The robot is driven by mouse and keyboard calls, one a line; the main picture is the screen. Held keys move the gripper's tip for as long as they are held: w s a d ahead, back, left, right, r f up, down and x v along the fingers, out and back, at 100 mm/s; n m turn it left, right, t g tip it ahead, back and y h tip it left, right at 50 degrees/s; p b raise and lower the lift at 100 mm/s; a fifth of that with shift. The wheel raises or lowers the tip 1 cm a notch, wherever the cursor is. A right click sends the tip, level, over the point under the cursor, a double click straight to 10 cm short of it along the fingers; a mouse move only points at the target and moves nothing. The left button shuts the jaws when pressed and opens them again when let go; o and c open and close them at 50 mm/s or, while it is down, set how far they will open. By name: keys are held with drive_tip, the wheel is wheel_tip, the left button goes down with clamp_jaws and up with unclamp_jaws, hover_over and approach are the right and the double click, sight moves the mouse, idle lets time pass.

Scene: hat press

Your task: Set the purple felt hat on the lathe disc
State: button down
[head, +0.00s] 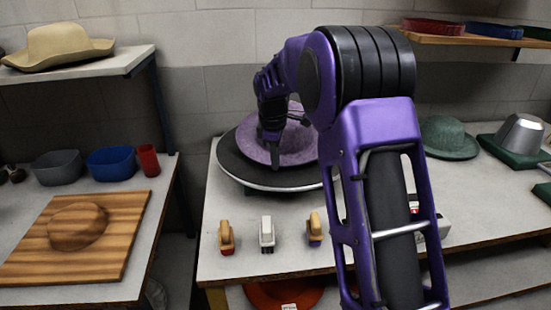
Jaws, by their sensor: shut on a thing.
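The purple felt hat (299,146) is over the dark round lathe disc (236,163) on the middle table. Its brim lies within the disc's outline, a little toward the back. I cannot tell whether the brim touches the disc. My gripper (272,150) points down at the hat's left front and is shut on it. My purple arm hides the right part of the hat and disc.
Several small brushes, including a white one (267,234), stand at the table's front. A green hat (449,138) and a metal block (519,134) are at right. A wooden board (60,268), bowls and a red cup (148,160) are on the left table. A tan hat (58,46) is on a shelf.

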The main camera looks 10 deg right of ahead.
drive_tip(key=c, duration=0.8)
unclamp_jaws()
drive_tip(key=shift+c, duration=0.2)
